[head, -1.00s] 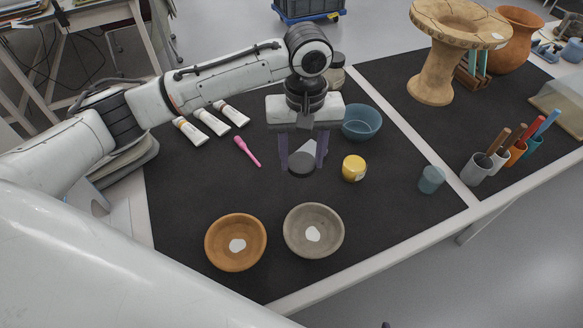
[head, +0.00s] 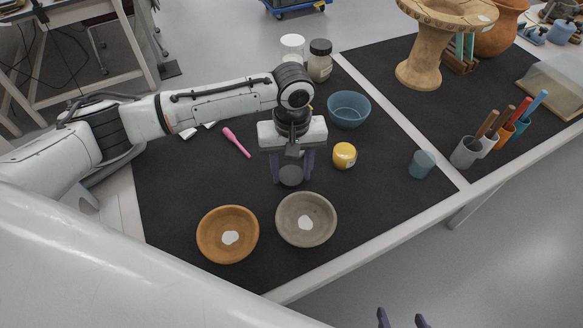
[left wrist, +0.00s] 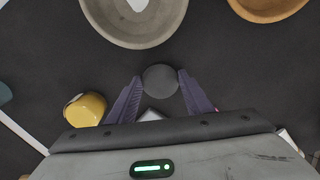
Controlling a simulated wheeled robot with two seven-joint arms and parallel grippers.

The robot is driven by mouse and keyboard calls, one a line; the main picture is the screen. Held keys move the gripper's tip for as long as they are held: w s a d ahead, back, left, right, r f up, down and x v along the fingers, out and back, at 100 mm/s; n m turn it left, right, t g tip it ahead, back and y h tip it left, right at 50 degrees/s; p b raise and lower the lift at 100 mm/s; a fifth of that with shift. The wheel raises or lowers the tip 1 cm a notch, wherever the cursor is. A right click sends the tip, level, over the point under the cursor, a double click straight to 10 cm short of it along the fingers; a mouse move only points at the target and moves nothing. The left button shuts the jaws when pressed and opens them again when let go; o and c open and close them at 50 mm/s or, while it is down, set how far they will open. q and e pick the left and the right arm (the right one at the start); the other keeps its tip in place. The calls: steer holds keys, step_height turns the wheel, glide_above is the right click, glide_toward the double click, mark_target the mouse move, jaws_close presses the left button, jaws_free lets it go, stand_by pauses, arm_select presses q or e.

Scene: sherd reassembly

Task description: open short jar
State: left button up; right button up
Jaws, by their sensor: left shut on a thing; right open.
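A round dark grey thing (head: 291,176), perhaps the short jar's lid, sits between the fingers of my left gripper (head: 291,170). In the left wrist view, the grey disc (left wrist: 160,79) lies between the purple fingertips, with a small pale part (left wrist: 151,115) showing behind it. My left gripper is shut on it, just behind the grey bowl. The gripper hides much of it, and I cannot tell whether it touches the mat. A yellow jar (head: 344,155) stands apart to the right. My right gripper (head: 401,319) shows two separated fingertips at the bottom edge, open and empty.
A grey bowl (head: 287,228) and an orange bowl (head: 209,242), each with a white patch, stand in front. A blue bowl (head: 349,110), black-lidded jar (head: 320,61) and white jar (head: 292,46) are behind. A pink tool (head: 236,142) lies left; a blue cup (head: 422,164) stands right.

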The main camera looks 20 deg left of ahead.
mark_target(292, 177)
arm_select(q)
steer(key=o, duration=1.2)
step_height(292, 177, up, 12)
steer(key=shift+r+p, duration=0.15)
steer(key=shift+p, duration=0.15)
